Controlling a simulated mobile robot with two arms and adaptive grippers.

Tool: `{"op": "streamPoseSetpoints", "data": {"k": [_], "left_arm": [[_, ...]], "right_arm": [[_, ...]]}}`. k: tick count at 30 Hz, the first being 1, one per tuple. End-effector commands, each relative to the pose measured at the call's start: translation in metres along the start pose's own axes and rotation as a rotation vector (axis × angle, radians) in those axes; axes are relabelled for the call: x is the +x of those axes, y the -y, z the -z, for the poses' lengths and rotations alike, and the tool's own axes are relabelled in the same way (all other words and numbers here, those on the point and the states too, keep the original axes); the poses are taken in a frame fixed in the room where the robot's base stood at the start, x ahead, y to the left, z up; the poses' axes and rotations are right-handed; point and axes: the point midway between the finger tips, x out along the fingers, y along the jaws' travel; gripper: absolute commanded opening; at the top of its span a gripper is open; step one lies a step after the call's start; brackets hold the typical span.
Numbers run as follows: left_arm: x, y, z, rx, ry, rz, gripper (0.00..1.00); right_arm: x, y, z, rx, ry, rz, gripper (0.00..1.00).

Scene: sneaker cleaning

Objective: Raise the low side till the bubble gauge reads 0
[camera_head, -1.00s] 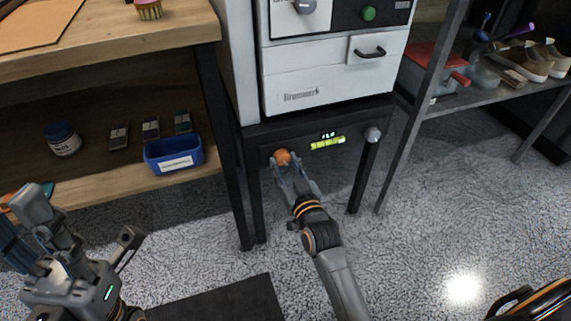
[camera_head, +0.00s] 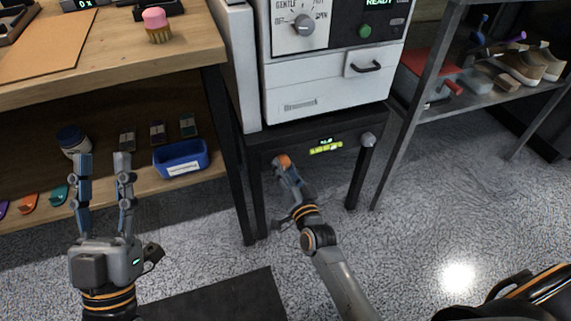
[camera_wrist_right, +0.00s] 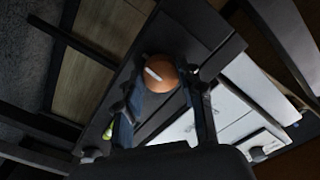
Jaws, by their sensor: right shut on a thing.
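The bubble gauge (camera_head: 326,149) is a yellow-green bar on the front rail of the black stand (camera_head: 290,138) under the white machine (camera_head: 325,104). A small green readout sits above it, too small to read surely. An orange knob (camera_head: 283,160) is on the rail left of the gauge; a grey knob (camera_head: 368,138) is at its right end. My right gripper (camera_head: 286,167) is shut on the orange knob, which also shows between its fingers in the right wrist view (camera_wrist_right: 159,72). My left gripper (camera_head: 102,160) is open and empty, fingers upward, before the lower shelf.
A wooden bench (camera_head: 110,65) stands left, with a pink-topped brush (camera_head: 157,25) on top. Its lower shelf holds a blue bin (camera_head: 181,158) and a jar (camera_head: 72,141). A rack with sneakers (camera_head: 525,66) stands right. A dark mat (camera_head: 220,298) lies on the floor.

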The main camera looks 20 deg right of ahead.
Motion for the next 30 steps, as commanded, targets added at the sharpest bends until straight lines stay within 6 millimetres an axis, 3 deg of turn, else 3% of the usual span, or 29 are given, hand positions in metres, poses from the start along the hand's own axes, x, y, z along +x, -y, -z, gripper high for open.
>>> {"op": "streamPoseSetpoints", "data": {"k": [6, 12, 21, 30], "left_arm": [[-0.005, 0.006, -0.048, 0.012, 0.285, 0.012, 0.40], [-0.017, 0.010, -0.074, 0.018, 0.442, 0.020, 0.40], [-0.027, 0.013, -0.089, 0.021, 0.542, 0.025, 0.40], [-0.030, 0.014, -0.094, 0.022, 0.573, 0.027, 0.40]], "right_arm": [[0.000, 0.001, 0.002, 0.204, 0.000, 0.000, 0.07], [0.001, 0.001, 0.002, 0.377, -0.001, 0.000, 0.07], [0.001, 0.001, 0.001, 0.567, -0.001, 0.000, 0.07], [0.001, 0.001, 0.001, 0.650, -0.002, 0.000, 0.07]]}}
